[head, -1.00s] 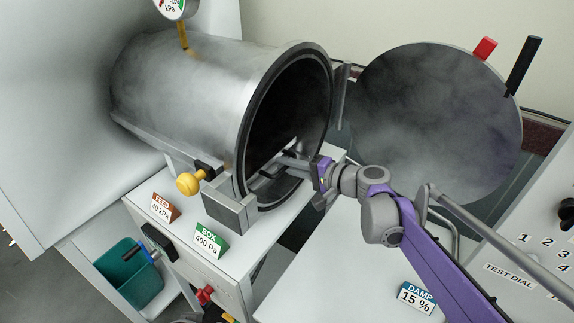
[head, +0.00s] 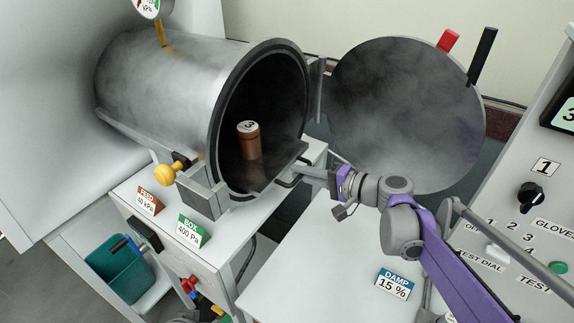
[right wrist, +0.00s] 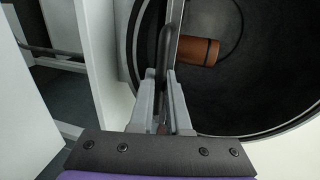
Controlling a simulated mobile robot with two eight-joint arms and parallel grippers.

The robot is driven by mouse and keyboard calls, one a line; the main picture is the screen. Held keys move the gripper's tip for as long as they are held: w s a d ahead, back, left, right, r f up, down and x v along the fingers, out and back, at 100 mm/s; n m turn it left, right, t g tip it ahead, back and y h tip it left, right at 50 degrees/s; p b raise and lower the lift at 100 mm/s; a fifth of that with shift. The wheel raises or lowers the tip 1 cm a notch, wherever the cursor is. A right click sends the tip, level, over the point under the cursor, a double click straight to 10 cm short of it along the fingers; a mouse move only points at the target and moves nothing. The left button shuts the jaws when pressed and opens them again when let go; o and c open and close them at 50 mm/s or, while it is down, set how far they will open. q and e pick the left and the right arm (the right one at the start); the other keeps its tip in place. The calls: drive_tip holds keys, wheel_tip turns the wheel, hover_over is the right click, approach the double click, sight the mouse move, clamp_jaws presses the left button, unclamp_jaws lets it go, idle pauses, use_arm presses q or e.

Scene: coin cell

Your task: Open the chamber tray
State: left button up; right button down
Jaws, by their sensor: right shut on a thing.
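The chamber (head: 165,85) is a steel cylinder with its round door (head: 405,115) swung open to the right. The dark chamber tray (head: 268,172) sticks out a little past the lower front rim. A brown cylinder marked 3 (head: 249,140) stands at the tray's back; it also shows in the right wrist view (right wrist: 197,51). My right gripper (head: 303,172) is shut on the tray's dark handle (head: 287,181). The handle runs between the fingers in the right wrist view (right wrist: 163,50). My left gripper is not in view.
A yellow knob (head: 165,175) and a grey block (head: 200,192) sit by the chamber's front. FEED (head: 150,201) and BOX (head: 193,230) signs stand on the white cabinet. A white table (head: 310,270) with a DAMP sign (head: 394,284) has clear room. A control panel (head: 530,230) is at right.

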drive_tip(key=f+v, duration=0.3)
drive_tip(key=v, duration=1.4)
drive_tip(key=shift+s+d+f, duration=0.2)
drive_tip(key=shift+s+d, duration=0.1)
drive_tip(key=shift+d, duration=0.15)
drive_tip(key=c, duration=0.9)
unclamp_jaws()
drive_tip(key=v, duration=1)
drive_tip(key=shift+s+d+r, duration=0.15)
drive_tip(key=shift+s+d, duration=0.05)
drive_tip(key=shift+d, duration=0.15)
